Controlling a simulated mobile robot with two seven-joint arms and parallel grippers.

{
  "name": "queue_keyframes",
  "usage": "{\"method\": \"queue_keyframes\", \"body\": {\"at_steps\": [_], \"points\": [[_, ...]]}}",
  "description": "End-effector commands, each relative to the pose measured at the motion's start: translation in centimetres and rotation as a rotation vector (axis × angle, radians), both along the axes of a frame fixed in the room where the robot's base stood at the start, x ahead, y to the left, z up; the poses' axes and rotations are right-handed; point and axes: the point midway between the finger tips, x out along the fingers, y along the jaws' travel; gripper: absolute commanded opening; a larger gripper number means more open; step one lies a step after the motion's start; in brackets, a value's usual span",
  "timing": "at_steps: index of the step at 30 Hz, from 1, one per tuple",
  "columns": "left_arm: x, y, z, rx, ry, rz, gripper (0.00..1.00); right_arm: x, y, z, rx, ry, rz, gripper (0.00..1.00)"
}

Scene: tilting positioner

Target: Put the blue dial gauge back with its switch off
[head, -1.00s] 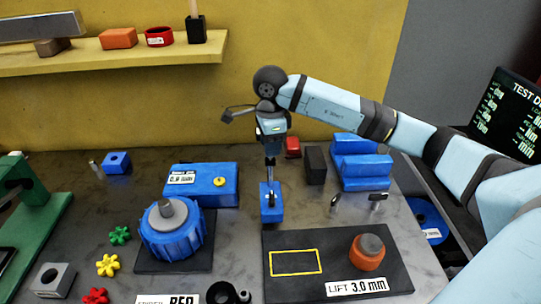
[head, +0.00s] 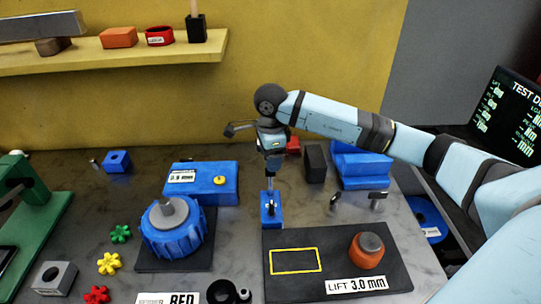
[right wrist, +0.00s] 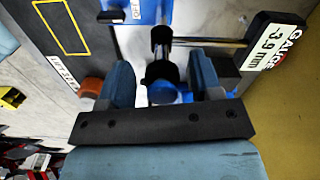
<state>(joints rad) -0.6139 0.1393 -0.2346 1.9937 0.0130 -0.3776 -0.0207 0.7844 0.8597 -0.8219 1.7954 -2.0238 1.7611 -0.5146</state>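The switch's setting is too small to tell. My right gripper (head: 270,170) points down over the base, around the upper part of the post. In the right wrist view, the fingers (right wrist: 163,78) are on both sides of a dark and blue part of the gauge, and the gauge's display (right wrist: 272,48) reads -3.9 mm. I cannot tell whether the base touches the bench. My left gripper is not in view.
A blue box (head: 208,190) and a blue ribbed dial (head: 172,238) stand left. A black block (head: 315,164) and blue stepped block (head: 362,166) stand behind right.

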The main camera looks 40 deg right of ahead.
Motion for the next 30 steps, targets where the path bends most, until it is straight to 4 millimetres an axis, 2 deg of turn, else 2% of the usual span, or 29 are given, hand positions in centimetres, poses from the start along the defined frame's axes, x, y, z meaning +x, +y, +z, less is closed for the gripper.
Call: {"method": "queue_keyframes", "body": {"at_steps": [8, 21, 24, 30], "points": [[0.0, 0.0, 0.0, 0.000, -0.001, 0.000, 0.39, 0.1, 0.0, 1.1, -0.001, -0.003, 0.000, 0.59], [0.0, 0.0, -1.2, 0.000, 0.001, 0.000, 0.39, 0.1, 0.0, 9.8, 0.000, -0.004, 0.000, 0.59], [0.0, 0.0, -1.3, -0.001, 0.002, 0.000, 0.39, 0.1, 0.0, 11.1, 0.000, -0.003, 0.000, 0.59], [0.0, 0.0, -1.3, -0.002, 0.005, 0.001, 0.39, 0.0, 0.0, 12.2, 0.000, 0.000, 0.000, 0.59]]}}
